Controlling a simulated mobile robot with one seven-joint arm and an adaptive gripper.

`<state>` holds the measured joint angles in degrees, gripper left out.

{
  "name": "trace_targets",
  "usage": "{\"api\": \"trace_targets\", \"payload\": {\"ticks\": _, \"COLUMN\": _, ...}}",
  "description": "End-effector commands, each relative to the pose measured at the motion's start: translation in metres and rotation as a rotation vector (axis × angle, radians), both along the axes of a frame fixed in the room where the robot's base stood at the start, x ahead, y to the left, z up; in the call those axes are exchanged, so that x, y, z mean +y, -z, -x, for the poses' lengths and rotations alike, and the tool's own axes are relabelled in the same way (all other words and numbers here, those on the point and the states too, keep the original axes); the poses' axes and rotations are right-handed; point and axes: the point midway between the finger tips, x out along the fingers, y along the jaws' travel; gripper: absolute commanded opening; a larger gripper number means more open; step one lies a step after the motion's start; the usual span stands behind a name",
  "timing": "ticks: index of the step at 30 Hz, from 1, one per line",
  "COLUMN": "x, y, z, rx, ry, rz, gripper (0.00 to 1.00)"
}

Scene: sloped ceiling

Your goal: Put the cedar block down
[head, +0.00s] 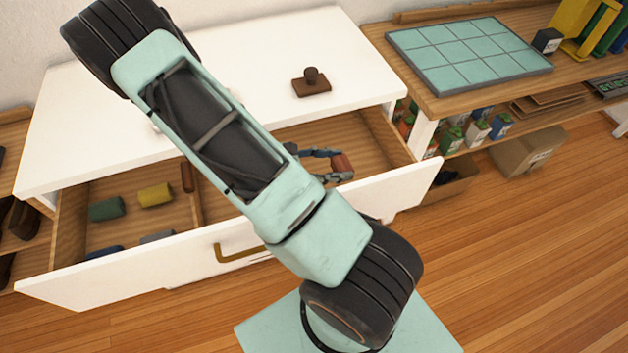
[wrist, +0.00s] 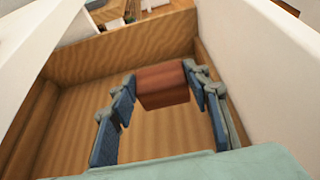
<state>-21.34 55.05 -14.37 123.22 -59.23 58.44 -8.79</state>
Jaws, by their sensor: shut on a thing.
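The cedar block (wrist: 162,86) is reddish brown and sits between the two blue fingers of my gripper (wrist: 163,90), which is shut on it. In the head view the block (head: 342,163) shows at the end of my gripper (head: 328,163), over the right compartment of the open drawer (head: 405,196). The wrist view shows the drawer's wooden floor (wrist: 165,135) below and around the block. I cannot tell whether the block touches the floor. My arm hides part of the drawer in the head view.
The left compartment holds a green block (head: 106,209), a yellow block (head: 155,194) and others partly hidden. A brown stamp (head: 311,84) stands on the white top (head: 250,50). A teal tiled board (head: 470,52) lies on the wooden bench at right. The right compartment has bare floor around the block.

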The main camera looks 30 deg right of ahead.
Motion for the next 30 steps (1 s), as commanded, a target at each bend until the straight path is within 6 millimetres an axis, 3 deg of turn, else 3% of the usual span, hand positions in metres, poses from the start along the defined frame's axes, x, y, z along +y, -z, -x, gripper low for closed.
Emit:
{"api": "trace_targets", "payload": {"ticks": 6, "x": 0.000, "y": 0.037, "z": 0.000, "rx": 0.002, "ry": -0.001, "rz": 0.001, "gripper": 0.24}}
{"api": "trace_targets", "payload": {"ticks": 19, "x": 0.000, "y": 0.081, "z": 0.000, "rx": 0.002, "ry": 0.001, "rz": 0.001, "gripper": 0.24}}
{"api": "trace_targets", "payload": {"ticks": 30, "x": 0.000, "y": 0.089, "z": 0.000, "rx": 0.000, "ry": 0.000, "rz": -0.001, "gripper": 0.24}}
